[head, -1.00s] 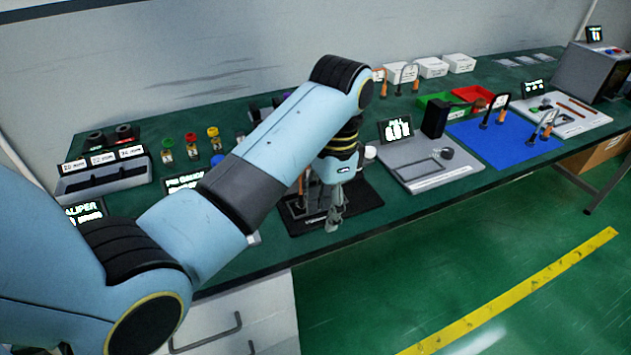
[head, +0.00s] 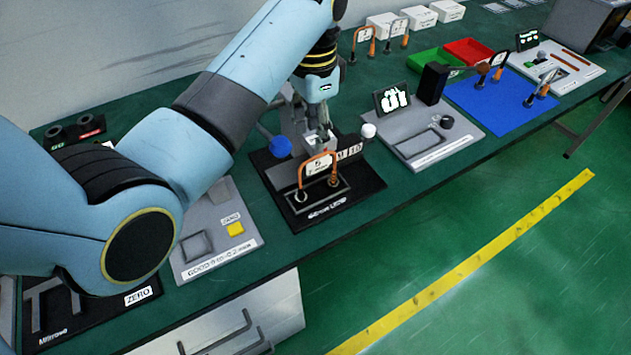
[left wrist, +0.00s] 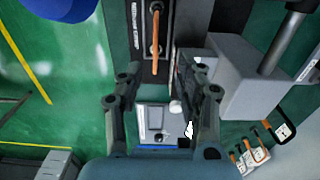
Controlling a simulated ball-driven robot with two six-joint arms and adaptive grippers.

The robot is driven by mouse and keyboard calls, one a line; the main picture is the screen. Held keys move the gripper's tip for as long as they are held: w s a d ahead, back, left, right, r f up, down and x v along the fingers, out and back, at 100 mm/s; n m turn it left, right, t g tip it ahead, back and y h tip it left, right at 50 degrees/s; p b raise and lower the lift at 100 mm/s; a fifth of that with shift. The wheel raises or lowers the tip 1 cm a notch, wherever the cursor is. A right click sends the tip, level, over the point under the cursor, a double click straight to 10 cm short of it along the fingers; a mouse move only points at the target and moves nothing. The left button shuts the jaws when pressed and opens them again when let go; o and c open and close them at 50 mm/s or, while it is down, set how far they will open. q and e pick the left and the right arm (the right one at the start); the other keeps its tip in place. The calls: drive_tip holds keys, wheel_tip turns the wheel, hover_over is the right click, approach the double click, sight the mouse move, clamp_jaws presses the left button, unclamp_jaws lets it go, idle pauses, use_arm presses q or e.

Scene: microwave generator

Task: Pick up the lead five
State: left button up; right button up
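An orange lead (head: 318,168) with a white tag stands as an arch on a black fixture (head: 350,196) near the table's front edge. Its tag number is too small to read, so I cannot tell whether it is lead five. My left gripper (head: 314,140) is above and behind this lead, apart from it. In the left wrist view its fingers (left wrist: 155,82) are spread with nothing between them, and the orange lead (left wrist: 156,42) shows past the fingertips. Other tagged leads stand at the back (head: 363,42) and on the blue mat (head: 497,62). My right gripper is out of view.
A grey block with a post (left wrist: 262,75) stands close beside the fixture. A blue ball-ended handle (head: 279,147) is to its left. A grey meter plate (head: 425,145) is to its right, with green (head: 432,60) and red bins (head: 468,50) behind.

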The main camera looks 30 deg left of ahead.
sight(316, 156)
use_arm(q)
drive_tip(key=f, duration=0.2)
drive_tip(key=f+p, duration=0.1)
drive_tip(key=f, duration=0.3)
drive_tip(key=shift+s+d, duration=0.1)
drive_tip(key=shift+d, duration=0.25)
drive_tip(key=shift+f, duration=0.3)
clamp_jaws()
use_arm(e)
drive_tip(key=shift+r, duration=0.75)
